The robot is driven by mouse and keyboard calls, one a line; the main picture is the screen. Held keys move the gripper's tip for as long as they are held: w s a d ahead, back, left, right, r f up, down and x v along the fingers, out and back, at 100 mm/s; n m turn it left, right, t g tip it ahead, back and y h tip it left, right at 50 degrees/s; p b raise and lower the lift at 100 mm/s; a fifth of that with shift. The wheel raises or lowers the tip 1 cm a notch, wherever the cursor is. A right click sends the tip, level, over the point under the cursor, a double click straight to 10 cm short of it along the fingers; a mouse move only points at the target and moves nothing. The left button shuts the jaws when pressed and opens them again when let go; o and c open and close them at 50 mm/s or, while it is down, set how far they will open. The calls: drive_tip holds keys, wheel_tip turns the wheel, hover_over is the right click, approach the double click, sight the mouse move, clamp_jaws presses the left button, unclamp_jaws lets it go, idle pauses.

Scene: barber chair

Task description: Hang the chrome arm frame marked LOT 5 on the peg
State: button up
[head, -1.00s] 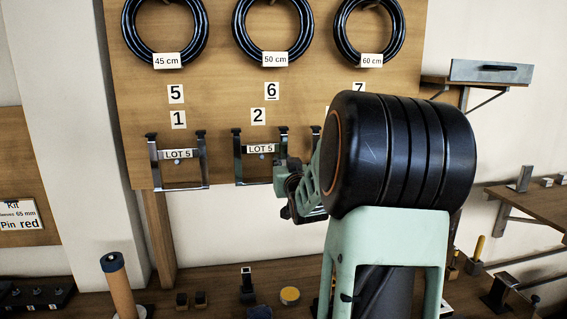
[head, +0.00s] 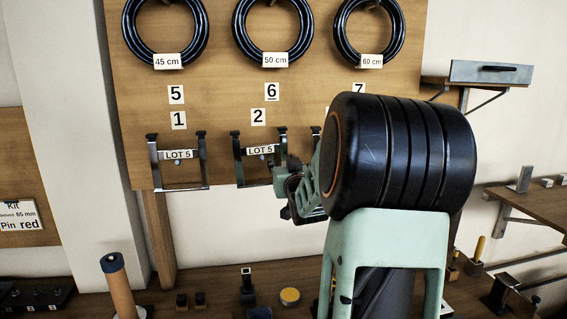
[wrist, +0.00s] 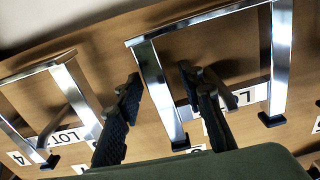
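Two chrome arm frames hang on the board in the head view, each with a LOT 5 tag: one under number 1 (head: 205,165) and one under number 2 (head: 240,165). A third is mostly hidden behind my arm. My gripper (head: 285,178) is at the right leg of the frame under 2. In the wrist view, my gripper (wrist: 160,82) has its dark fingers apart, one each side of a chrome leg (wrist: 155,85). Whether the pads touch it is unclear. Another tagged frame (wrist: 76,95) is at the left there. The peg behind each frame is not clearly visible.
Black rings (head: 240,35) hang above on the wooden board (head: 220,105). A bench (head: 215,295) below holds small blocks and a brown cylinder (head: 121,290). A shelf (head: 535,195) and a metal-fronted bracket (head: 490,71) are at the right.

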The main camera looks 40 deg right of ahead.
drive_tip(key=shift+f, duration=0.2)
drive_tip(key=v, duration=1.2)
